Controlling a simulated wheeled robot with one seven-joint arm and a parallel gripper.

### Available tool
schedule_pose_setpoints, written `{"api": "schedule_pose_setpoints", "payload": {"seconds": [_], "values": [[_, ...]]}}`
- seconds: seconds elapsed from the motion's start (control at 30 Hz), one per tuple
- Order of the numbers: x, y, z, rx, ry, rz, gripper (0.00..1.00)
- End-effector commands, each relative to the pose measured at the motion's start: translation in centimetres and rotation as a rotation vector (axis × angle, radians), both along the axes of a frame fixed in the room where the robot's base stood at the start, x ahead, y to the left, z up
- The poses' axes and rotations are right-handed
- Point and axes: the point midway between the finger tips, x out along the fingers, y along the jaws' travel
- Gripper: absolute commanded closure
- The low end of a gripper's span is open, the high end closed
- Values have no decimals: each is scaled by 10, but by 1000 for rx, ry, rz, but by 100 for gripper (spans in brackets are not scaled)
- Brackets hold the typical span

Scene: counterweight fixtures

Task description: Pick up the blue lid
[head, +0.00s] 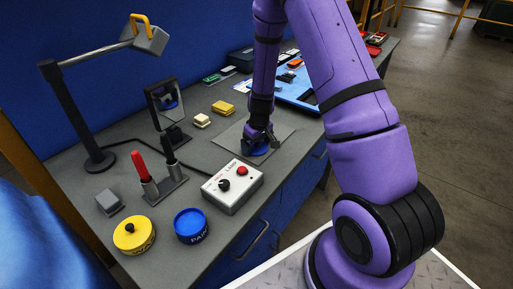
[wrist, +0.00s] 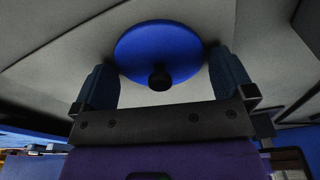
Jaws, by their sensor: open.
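The blue lid (wrist: 158,45) is a round disc with a black knob, seen close up in the wrist view on a grey surface. In the head view the lid (head: 258,151) lies on a grey mat on the bench, partly hidden by my gripper (head: 260,137). In the wrist view my gripper (wrist: 161,72) is open. One finger is on each side of the lid, near its edges, and the knob lies between them. I cannot tell whether the fingers touch the lid.
A blue paint can (head: 190,227) and a yellow can (head: 133,236) with a knobbed lid stand at the front left. A control box (head: 232,187) with red and black knobs is close to my gripper. A lamp (head: 80,120), a mirror (head: 165,103) and a blue tray (head: 297,90) stand farther back.

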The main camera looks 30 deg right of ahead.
Motion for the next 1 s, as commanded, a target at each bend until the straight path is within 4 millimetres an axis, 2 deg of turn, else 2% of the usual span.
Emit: {"api": "schedule_pose_setpoints", "payload": {"seconds": [0.07,0.2,0.63,0.77,1.0], "values": [[0,0,0,0,0,0,0],[0,0,0,0,0,0,32],[0,0,6,-1,-2,1,33],[1,0,21,-1,-3,1,33],[1,0,64,0,-4,2,33]]}}
